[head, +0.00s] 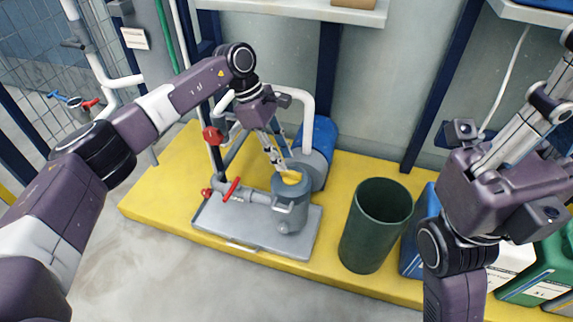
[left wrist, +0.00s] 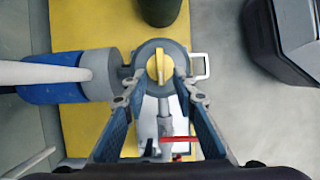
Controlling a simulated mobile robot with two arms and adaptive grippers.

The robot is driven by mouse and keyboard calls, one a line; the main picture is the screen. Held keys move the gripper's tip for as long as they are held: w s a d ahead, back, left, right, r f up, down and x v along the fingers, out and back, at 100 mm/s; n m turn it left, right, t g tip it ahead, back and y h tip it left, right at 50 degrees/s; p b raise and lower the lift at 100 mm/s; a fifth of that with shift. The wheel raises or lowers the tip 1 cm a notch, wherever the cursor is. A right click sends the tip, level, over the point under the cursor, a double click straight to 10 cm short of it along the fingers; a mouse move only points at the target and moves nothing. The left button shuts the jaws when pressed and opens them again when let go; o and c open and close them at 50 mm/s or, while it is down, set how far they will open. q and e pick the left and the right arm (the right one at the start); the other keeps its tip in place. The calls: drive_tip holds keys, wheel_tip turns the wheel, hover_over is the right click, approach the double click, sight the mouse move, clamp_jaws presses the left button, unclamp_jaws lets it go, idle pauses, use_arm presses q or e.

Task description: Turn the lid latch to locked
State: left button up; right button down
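The lid latch is a yellow turn handle (head: 291,178) on top of a grey round pump housing (head: 291,205). In the left wrist view the latch (left wrist: 160,68) is a narrow raised bar on a yellow disc, its length running roughly up and down the picture. My left gripper (head: 277,163) points down just above the lid in the head view. In the left wrist view its two fingers (left wrist: 158,88) are apart, with the latch showing in line with the gap; I cannot tell whether they touch it. My right gripper (head: 535,115) is at the upper right, far from the latch, and its fingertips are not clear.
A red-handled valve pipe (head: 232,190) joins the housing at its left. A blue motor (head: 322,140) lies behind it. A dark green bin (head: 376,225) stands to the right on the yellow platform (head: 160,195). Canisters (head: 548,270) stand farther right. A white pipe arches behind.

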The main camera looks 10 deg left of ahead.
use_arm(q)
drive_tip(key=v, duration=0.2)
drive_tip(key=shift+a+r, duration=0.2)
drive_tip(key=shift+r, duration=0.2)
